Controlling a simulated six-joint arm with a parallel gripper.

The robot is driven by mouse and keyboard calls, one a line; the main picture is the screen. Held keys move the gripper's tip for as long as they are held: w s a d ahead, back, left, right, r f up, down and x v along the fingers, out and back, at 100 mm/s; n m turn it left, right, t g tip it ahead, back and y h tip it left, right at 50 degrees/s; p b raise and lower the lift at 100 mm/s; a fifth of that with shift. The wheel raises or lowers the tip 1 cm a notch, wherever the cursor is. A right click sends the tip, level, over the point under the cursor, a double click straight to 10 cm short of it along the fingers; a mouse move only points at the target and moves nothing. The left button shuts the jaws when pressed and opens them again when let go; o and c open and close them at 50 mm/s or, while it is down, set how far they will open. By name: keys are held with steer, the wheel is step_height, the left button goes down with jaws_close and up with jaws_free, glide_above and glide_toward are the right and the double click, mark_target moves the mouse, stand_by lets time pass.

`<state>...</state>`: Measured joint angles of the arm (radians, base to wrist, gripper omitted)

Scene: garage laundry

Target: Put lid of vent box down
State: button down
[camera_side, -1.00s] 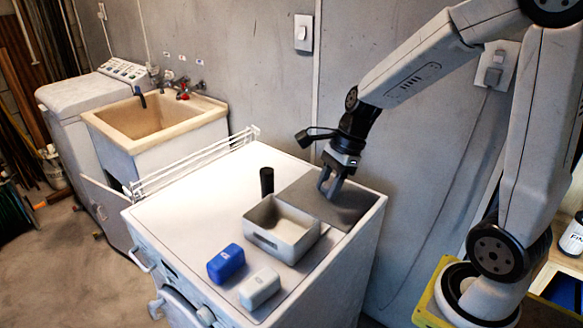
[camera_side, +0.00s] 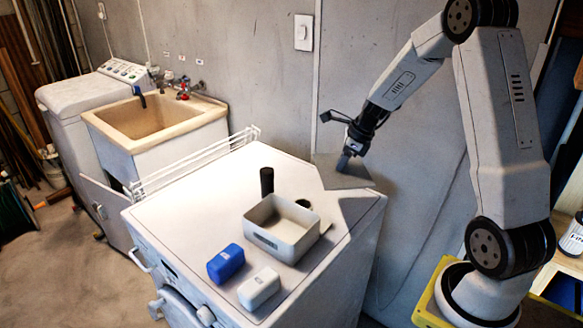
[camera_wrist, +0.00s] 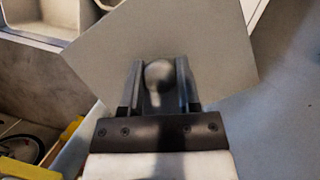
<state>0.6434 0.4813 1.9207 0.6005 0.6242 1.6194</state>
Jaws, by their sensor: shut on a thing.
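The lid (camera_side: 343,172) is a thin flat grey plate, tilted in the side view, at the right rear of the white machine top. My gripper (camera_side: 346,163) is shut on the lid's knob; the round knob (camera_wrist: 158,75) shows between the two fingers (camera_wrist: 160,85) in the wrist view, with the plate (camera_wrist: 205,40) beyond them. The lid is held up, apart from the box. The vent box (camera_side: 262,240) is an open light grey bin on the machine top, left of and nearer than the lid. Its inside looks empty.
A blue block (camera_side: 226,263) and a white block (camera_side: 259,288) lie in front of the box. A black cylinder (camera_side: 267,181) stands behind it. A small dark round item (camera_side: 303,203) lies at the box's rear right. A white rack (camera_side: 195,163) edges the machine top (camera_side: 185,205).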

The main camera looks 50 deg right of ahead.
mark_target(328, 154)
steer(key=shift+d+f, duration=0.1)
steer(key=shift+d, duration=0.15)
steer(key=w+d+f, duration=0.1)
steer(key=w, duration=0.1)
steer(key=w+d+f, duration=0.1)
steer(key=w, duration=0.2)
steer(key=w+d+f, duration=0.1)
steer(key=w+f, duration=0.1)
steer(key=shift+w+d, duration=0.25)
steer(key=shift+w, duration=0.15)
steer(key=w+f, duration=0.1)
steer(key=w+d+f, duration=0.1)
steer(key=f, duration=0.1)
steer(key=w+f, duration=0.1)
steer(key=shift+w+d+f, duration=0.25)
steer(key=shift+w+d, duration=0.1)
steer(key=shift+w, duration=0.05)
steer(key=shift+w+d+f, duration=0.15)
steer(key=shift+w+f, duration=0.2)
steer(key=shift+f, duration=0.05)
steer(key=shift+f, duration=0.15)
steer(key=shift+w+d+f, duration=0.1)
steer(key=shift+w+f, duration=0.05)
steer(key=shift+w, duration=0.05)
steer(key=shift+f, duration=1.55)
steer(key=shift+f, duration=0.15)
